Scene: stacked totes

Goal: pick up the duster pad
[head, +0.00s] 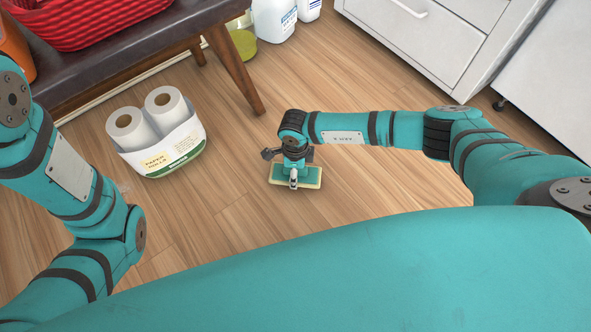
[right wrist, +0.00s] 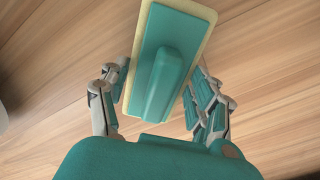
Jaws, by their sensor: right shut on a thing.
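The duster pad (head: 311,177) is a teal rectangular block with a cream border, flat on the wooden floor in the head view. In the right wrist view the pad (right wrist: 186,28) has a raised teal handle (right wrist: 163,85) along its middle. My right gripper (head: 293,178) reaches down over the pad from above. Its fingers stand on both sides of the pad's handle and are shut on it; the exact contact is partly hidden. My left arm comes in at the left of the head view, but its gripper is out of view.
A paper towel pack (head: 182,150) stands on the floor left of the pad. A dark bench (head: 150,45) with a red basket (head: 80,20) is behind it. White drawers (head: 430,40) stand at back right, and bottles (head: 273,18) at the back. Floor around the pad is clear.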

